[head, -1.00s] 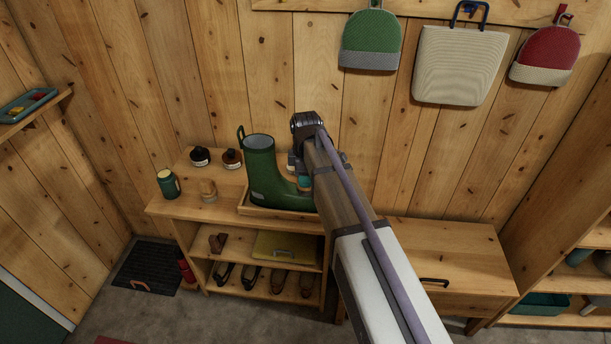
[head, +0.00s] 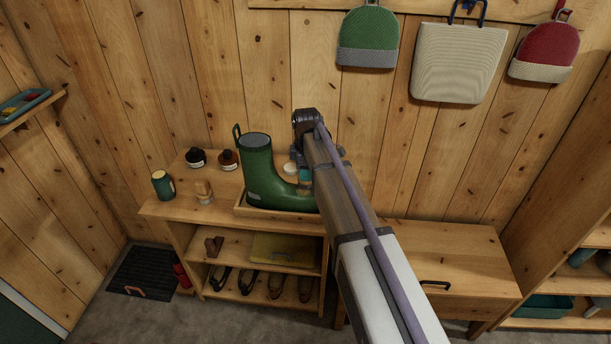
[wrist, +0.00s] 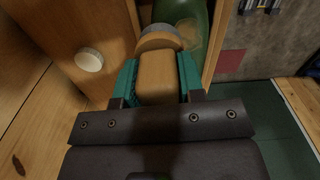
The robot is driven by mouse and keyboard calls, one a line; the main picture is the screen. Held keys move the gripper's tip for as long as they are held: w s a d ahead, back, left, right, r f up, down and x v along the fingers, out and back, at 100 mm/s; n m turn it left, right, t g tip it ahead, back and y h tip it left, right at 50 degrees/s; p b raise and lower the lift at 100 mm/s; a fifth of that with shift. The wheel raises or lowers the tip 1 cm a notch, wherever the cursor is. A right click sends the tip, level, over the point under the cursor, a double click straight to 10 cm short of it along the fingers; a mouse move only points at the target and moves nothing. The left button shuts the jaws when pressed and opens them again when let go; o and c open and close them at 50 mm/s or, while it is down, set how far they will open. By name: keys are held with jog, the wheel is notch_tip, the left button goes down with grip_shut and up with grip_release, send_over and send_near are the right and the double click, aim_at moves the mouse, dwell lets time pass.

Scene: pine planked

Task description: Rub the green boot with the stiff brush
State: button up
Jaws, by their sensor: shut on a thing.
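The green boot (head: 258,172) stands upright in a shallow wooden tray (head: 270,213) on the bench, its toe to the right. In the wrist view the boot (wrist: 185,12) shows a tan smear on its surface. My gripper (head: 304,182) is at the toe end of the boot. Its teal fingers are shut on a wooden-handled brush (wrist: 157,75), whose pale grey bristle end (wrist: 160,39) points at the boot. I cannot tell whether the bristles touch it. In the head view my arm hides most of the brush.
Left of the boot are two dark jars (head: 228,159), a green tin (head: 162,185) and another small wooden brush (head: 204,192). A white round object (head: 290,168) sits behind the boot's toe. Shoes stand on the shelf below.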

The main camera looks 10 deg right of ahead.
jog(key=shift+w+d, duration=0.15)
jog(key=shift+w, duration=0.15)
jog(key=s, duration=0.2)
jog(key=s+a, duration=0.1)
jog(key=s, duration=0.1)
jog(key=s+a, duration=0.1)
jog(key=s, duration=0.1)
jog(key=shift+a, duration=0.15)
notch_tip(320, 180, up, 8)
jog(key=p, duration=0.7)
jog(key=shift+f, duration=0.25)
